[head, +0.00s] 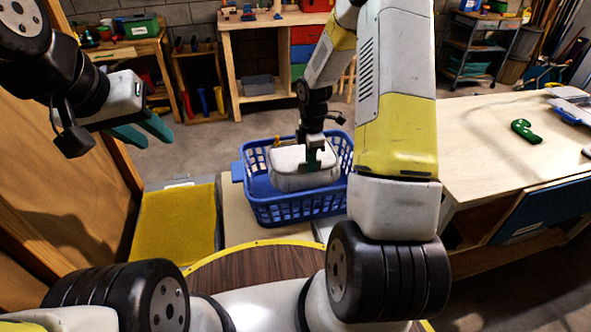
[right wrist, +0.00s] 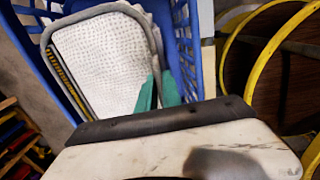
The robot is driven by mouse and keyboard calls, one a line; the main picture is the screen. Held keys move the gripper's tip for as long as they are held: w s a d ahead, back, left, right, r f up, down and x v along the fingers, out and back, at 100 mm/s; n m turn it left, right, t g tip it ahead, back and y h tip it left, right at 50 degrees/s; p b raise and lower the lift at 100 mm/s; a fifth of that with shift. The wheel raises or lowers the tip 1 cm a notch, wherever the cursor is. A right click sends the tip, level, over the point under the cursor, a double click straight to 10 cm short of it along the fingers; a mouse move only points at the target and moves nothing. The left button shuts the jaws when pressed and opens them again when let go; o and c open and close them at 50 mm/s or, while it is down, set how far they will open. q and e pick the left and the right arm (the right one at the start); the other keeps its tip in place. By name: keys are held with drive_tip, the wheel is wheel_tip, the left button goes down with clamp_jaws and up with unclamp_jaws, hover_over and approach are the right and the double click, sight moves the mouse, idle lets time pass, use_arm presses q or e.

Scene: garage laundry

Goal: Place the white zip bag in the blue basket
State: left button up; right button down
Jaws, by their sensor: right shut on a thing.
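The white zip bag (head: 303,168) is a pale, textured pouch with a grey edge, inside the upper part of the blue basket (head: 299,209). It fills much of the right wrist view (right wrist: 110,62), with the basket's blue walls (right wrist: 184,40) around it. My right gripper (head: 315,160) points down into the basket and is shut on the bag's near side; its green fingers (right wrist: 158,90) show against the bag. Whether the bag touches the basket floor is hidden. My left gripper (head: 150,132) is empty, up at the left, with its two teal fingers slightly apart.
A yellow cloth-like surface (head: 172,222) lies left of the basket. A wooden workbench (head: 500,150) on the right holds a green object (head: 525,130). Shelves with tools and bins stand at the back. My right arm hides part of the right side.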

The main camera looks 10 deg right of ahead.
sight(309, 188)
wheel_tip(309, 188, down, 9)
drive_tip(key=shift+f, duration=0.1)
idle(0.3)
drive_tip(key=shift+f, duration=0.1)
drive_tip(key=c, duration=1.5)
unclamp_jaws()
